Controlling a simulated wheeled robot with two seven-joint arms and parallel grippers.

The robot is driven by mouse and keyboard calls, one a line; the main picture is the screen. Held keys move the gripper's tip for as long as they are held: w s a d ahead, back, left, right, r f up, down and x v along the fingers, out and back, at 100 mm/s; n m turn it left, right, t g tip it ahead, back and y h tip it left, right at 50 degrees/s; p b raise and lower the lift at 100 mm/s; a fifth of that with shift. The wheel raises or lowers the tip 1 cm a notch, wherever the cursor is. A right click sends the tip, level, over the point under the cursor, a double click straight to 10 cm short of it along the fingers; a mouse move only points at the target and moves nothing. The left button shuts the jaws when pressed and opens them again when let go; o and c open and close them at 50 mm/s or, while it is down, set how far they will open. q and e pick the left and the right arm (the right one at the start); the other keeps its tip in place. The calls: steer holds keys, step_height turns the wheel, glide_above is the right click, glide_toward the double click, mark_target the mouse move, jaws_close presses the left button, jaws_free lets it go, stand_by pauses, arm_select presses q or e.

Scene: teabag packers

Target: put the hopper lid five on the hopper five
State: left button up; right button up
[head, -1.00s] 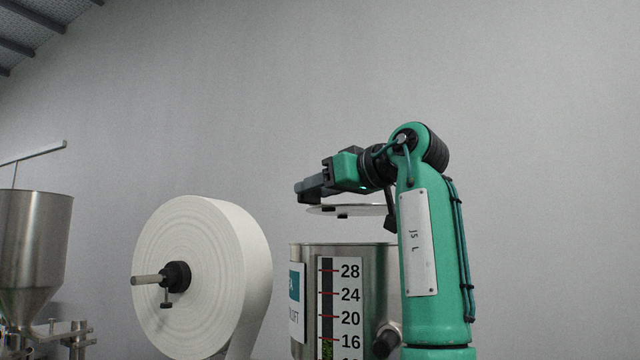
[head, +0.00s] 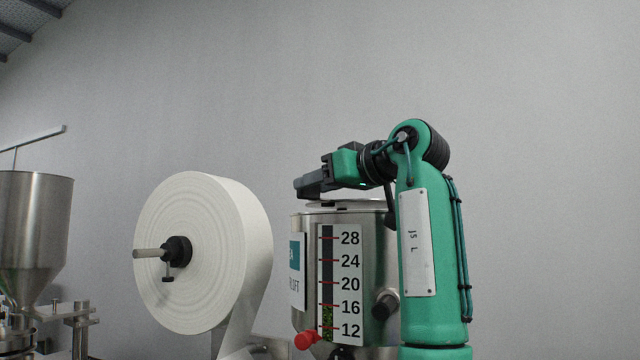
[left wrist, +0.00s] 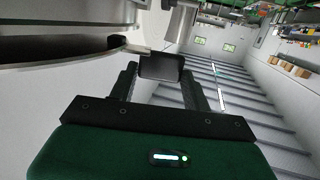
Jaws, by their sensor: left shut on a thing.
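The hopper lid five (head: 350,204) is a thin, pale metal disc at the top of the hopper five (head: 376,260), a steel cylinder with a level scale. The lid lies level at the hopper's rim; whether it touches all round I cannot tell. The grip itself is partly hidden. My right gripper is not in view.
A large white paper roll (head: 195,255) on a spindle stands left of the hopper. Another steel hopper (head: 35,225) is at the far left. A red knob (head: 307,340) sits low on the front of hopper five. The space above is clear, with a grey wall behind.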

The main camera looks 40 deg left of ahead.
arm_select(q)
steer(key=shift+f, duration=0.15)
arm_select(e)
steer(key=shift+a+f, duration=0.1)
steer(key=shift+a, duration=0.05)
arm_select(q)
steer(key=shift+f+b, duration=0.25)
steer(key=shift+b, duration=0.05)
steer(key=o, duration=1.3)
steer(key=shift+c, duration=0.2)
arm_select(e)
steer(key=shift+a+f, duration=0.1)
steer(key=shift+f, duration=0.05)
arm_select(q)
steer(key=shift+d, duration=0.25)
steer(key=d+r+b, duration=0.2)
steer(key=d+b, duration=0.2)
steer(key=d, duration=0.9)
steer(key=shift+s, duration=0.45)
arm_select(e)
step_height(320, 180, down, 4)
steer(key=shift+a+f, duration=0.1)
